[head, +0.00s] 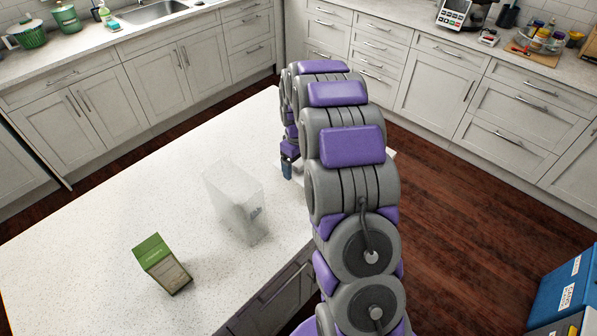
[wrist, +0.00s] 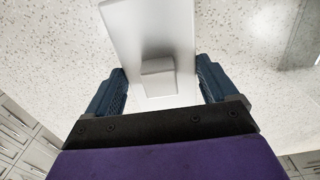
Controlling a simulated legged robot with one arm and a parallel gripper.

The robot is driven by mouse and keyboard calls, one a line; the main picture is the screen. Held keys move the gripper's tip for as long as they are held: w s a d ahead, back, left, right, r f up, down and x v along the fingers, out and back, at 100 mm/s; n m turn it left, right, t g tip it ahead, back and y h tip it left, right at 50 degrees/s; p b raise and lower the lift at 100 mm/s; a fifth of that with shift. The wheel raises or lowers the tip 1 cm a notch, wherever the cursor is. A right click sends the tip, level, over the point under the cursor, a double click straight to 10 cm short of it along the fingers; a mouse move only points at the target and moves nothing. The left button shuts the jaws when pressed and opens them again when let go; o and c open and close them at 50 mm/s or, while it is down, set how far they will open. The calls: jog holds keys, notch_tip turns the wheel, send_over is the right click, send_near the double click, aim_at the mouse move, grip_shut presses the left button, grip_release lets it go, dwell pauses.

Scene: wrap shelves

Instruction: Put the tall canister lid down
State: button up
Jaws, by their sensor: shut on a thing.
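The tall canister lid (wrist: 150,30) is a pale grey-white rectangular plate with a square raised block (wrist: 157,80) on it, in the wrist view. My gripper (wrist: 160,88) has one blue finger on each side of the lid, and it is shut on it. In the head view my gripper (head: 288,167) is over the far right part of the counter, mostly hidden by my arm. I cannot tell whether the lid touches the counter. A tall clear canister (head: 232,200) stands on the counter, left of and nearer than my gripper.
A green box (head: 160,262) stands on the white speckled counter (head: 100,235), nearer and left of the canister. The counter is clear to the left. Its right edge drops to the wood floor (head: 450,230). A grey shape (wrist: 304,40), not clear, is at the wrist view's right.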

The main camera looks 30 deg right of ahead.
aim_at(297, 172)
jog(key=f, duration=0.1)
jog(key=f+b, duration=0.1)
jog(key=f, duration=0.1)
jog(key=shift+a+f, duration=0.2)
jog(key=shift+f, duration=0.1)
jog(key=shift+d, duration=0.5)
jog(key=o, duration=0.6)
jog(key=shift+o, duration=1.3)
jog(key=shift+a, duration=0.35)
jog(key=shift+d+r, duration=0.1)
jog(key=shift+r, duration=0.5)
notch_tip(297, 172, up, 11)
jog(key=p, duration=0.2)
jog(key=shift+p, duration=0.35)
jog(key=shift+f, duration=0.1)
